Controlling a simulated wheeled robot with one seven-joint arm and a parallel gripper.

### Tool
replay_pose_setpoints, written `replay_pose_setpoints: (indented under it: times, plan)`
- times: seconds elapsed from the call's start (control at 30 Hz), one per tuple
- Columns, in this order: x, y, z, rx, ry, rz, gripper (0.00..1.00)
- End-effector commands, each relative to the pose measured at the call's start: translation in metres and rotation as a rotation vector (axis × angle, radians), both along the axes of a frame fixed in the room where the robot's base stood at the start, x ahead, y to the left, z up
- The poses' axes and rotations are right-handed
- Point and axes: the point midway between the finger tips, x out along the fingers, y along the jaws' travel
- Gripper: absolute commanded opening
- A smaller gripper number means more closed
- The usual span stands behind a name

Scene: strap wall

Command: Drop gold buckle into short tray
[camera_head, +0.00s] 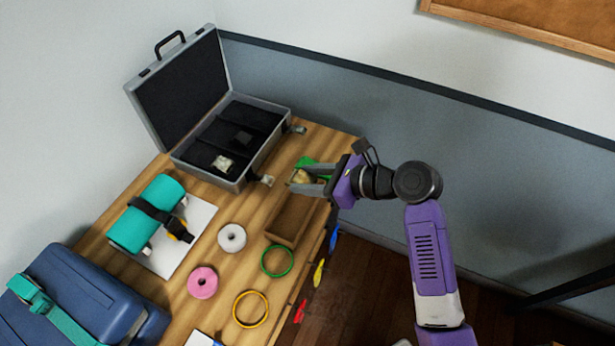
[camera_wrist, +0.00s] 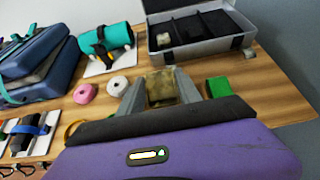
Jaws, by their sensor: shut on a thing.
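My gripper (camera_head: 300,179) is shut on the gold buckle (camera_head: 303,175), a dull gold block between its two grey fingers. In the wrist view the gold buckle (camera_wrist: 162,88) sits between the fingertips. The brown wooden tray (camera_head: 280,240), which I take as the short tray, lies on the table just in front of the gripper in the head view. The gripper is over or just beyond its far end; the exact height is unclear. The tray is not clearly seen in the wrist view.
A green piece (camera_head: 307,161) lies beside the gripper. An open grey case (camera_head: 232,184) stands behind. White (camera_head: 232,238) and pink (camera_head: 202,282) rolls, green (camera_head: 277,261) and yellow (camera_head: 251,309) rings lie nearby. Coloured tags hang at the table's right edge.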

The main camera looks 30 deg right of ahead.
Motion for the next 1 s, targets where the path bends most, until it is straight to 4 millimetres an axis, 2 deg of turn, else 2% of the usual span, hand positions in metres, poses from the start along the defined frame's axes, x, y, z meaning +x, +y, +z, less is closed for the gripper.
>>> replay_pose_setpoints:
  times: [0.03, 0.4, 0.83, 0.87, 0.97, 1.0]
  plan:
    - [0.000, 0.000, -0.011, 0.000, -0.001, -0.001, 0.00]
    - [0.001, 0.000, -0.040, -0.001, -0.002, 0.000, 0.00]
    - [0.000, 0.000, -0.042, 0.000, -0.001, -0.001, 0.00]
    - [0.000, 0.000, -0.042, 0.000, -0.001, -0.001, 0.42]
    - [0.000, 0.000, -0.042, 0.000, -0.001, -0.001, 0.62]
    - [0.000, 0.000, -0.042, 0.000, 0.000, -0.001, 0.66]
